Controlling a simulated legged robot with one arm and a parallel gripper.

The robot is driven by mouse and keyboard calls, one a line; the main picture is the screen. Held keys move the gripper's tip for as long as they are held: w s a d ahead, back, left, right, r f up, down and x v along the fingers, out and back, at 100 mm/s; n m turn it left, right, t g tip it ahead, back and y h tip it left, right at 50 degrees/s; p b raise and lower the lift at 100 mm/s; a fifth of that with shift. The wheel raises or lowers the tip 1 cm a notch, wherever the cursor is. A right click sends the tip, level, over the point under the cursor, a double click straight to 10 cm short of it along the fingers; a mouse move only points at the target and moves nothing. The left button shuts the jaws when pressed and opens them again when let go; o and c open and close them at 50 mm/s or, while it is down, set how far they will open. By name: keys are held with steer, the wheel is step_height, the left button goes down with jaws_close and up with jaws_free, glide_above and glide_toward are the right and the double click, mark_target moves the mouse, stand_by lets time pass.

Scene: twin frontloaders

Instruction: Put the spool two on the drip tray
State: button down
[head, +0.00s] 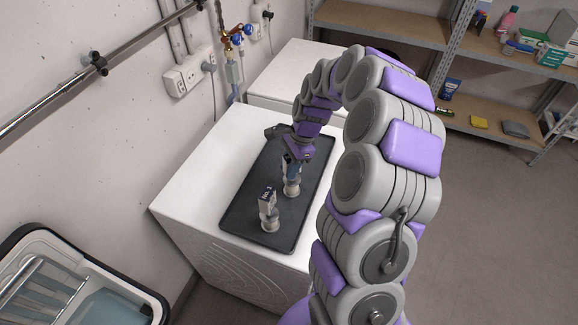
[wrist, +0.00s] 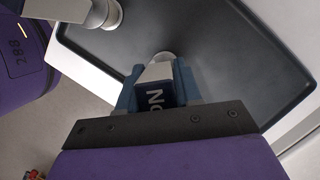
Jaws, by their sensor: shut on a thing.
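The dark drip tray (head: 258,165) lies on top of a white machine; its surface also shows in the wrist view (wrist: 225,60). One spool (head: 269,208), pale with a dark label on its upper part, stands upright on the tray's near part. It shows partly at the top left of the wrist view (wrist: 108,16). My gripper (head: 291,170) is over the tray, shut on another spool (head: 291,188). In the wrist view my gripper (wrist: 158,92) holds this spool by its dark labelled part, with "NO" readable (wrist: 155,98). Its base is at or just above the tray; contact is unclear.
The white machine (head: 187,190) stands against the wall, with a second one (head: 290,75) behind. Pipes and taps (head: 235,40) are on the wall. Shelves (head: 400,30) stand at the back right. The tray's far left part is clear.

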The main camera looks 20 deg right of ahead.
mark_target(299, 176)
steer(key=c, duration=0.8)
jaws_free()
steer(key=shift+o, duration=0.2)
steer(key=p+v, duration=0.2)
steer(key=v, duration=1)
steer(key=shift+p, duration=0.4)
steer(key=s+a+r+n+g+h, duration=0.1)
steer(key=s+a+r+n, duration=0.2)
steer(key=s+a+n, duration=0.4)
steer(key=s+a+r+n+h, duration=0.1)
steer(key=s+a+r+n, duration=0.3)
steer(key=s, duration=0.4)
steer(key=s+a+f+n+h, duration=0.1)
steer(key=s+n, duration=0.5)
steer(key=s, duration=1.2)
steer(key=shift+s+a+f+n+g+h, duration=0.3)
steer(key=shift+s+a+f+n+g, duration=0.1)
steer(key=shift+a, duration=0.2)
